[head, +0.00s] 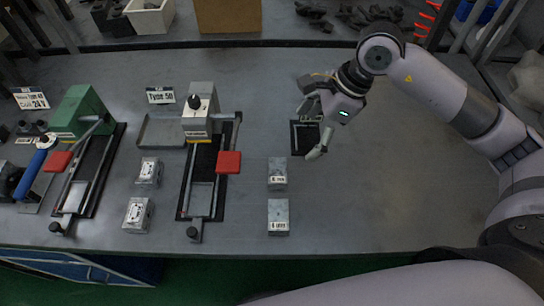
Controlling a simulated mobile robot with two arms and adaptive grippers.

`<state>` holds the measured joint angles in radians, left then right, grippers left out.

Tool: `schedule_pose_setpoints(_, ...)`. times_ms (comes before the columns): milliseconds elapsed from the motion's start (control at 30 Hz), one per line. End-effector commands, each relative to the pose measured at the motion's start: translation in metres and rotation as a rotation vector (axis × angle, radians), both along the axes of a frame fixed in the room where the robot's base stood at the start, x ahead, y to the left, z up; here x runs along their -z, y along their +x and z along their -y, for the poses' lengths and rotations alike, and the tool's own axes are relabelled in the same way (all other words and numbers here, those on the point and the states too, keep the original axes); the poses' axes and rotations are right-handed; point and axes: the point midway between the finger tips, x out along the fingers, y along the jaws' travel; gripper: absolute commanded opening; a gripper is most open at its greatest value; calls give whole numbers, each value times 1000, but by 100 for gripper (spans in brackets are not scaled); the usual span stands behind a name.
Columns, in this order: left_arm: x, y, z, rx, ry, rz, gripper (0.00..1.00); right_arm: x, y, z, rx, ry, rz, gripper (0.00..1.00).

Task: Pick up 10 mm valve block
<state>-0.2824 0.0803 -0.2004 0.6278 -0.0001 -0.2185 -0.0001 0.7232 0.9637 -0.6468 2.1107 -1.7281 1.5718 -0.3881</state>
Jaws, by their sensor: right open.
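Small grey valve blocks with white labels stand on the grey workbench (400,210). Two are in the middle, an upper block (277,173) and a lower block (278,217). Two more stand to the left, an upper block (149,171) and a lower block (138,215). The labels are too small to read surely, so I cannot tell which is the 10 mm one. My right gripper (309,120) is open and empty, above and right of the upper middle block and apart from it. My left gripper is not in view.
A small black plate (304,138) lies partly hidden under my right gripper. A fixture with a grey block (198,110) and red pad (229,162) stands left of the middle blocks; a green-block fixture (84,112) stands farther left. The bench's right side is clear.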

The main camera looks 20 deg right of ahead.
Motion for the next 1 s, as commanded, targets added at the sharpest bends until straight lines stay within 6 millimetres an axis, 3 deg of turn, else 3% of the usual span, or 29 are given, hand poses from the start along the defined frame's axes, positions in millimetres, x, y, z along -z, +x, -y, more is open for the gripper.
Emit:
schedule_pose_setpoints(167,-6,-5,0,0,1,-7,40,18,0,-9,-1,2,-8,90)
schedule_pose_setpoints(467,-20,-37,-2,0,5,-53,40,78,7,-33,0,3,-8,90)
schedule_pose_setpoints(600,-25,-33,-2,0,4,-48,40,100,10,-41,0,2,-5,90)
schedule_pose_setpoints(833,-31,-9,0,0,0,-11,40,115,13,-47,-1,2,-4,90)
schedule_pose_setpoints(1000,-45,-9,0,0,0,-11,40,135,17,-56,0,3,-6,90)
